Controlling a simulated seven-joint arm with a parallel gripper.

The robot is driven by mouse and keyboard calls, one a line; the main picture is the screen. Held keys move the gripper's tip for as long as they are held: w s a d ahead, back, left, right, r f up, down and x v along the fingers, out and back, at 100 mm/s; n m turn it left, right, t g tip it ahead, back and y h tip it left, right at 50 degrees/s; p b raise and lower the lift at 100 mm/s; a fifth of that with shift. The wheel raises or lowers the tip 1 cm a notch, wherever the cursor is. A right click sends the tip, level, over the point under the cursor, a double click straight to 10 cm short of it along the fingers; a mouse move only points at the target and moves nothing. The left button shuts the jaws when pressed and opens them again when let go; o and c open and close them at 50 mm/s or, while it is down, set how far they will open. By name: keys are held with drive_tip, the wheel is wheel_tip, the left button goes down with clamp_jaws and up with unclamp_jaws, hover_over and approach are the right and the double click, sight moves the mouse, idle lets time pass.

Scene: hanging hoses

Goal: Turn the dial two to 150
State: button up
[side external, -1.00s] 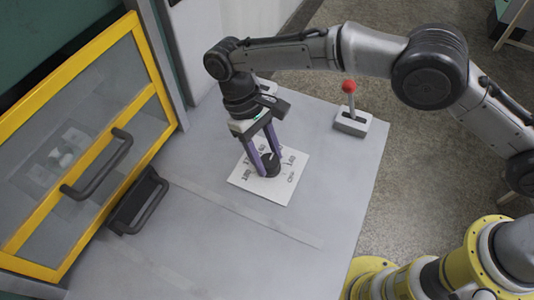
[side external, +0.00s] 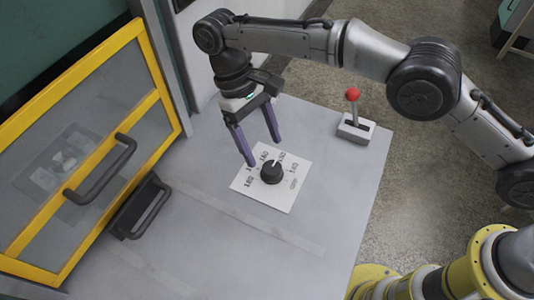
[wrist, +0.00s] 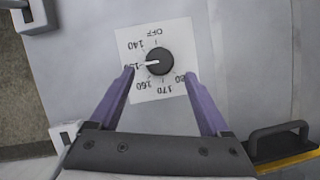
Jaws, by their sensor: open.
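A black round dial (side external: 271,172) sits on a white square plate (side external: 285,200) with printed numbers on the table. In the wrist view the dial (wrist: 160,61) has a white pointer aimed left, at a label that looks like 150, partly hidden by a finger. The labels 140, 160, 170, 180 and OFF stand around it. My gripper (side external: 263,152) is open and empty, with its purple fingers above the plate, clear of the dial. In the wrist view my gripper (wrist: 158,73) has one finger on each side below the dial. No number two marking shows.
A lever with a red ball (side external: 352,95) stands on a white base at the back right. A yellow-framed glass door (side external: 75,190) with a dark handle is at left, beside a black drawer-like handle (side external: 140,207). The front of the table (side external: 240,265) is clear.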

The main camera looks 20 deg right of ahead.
drive_tip(key=shift+v, duration=0.95)
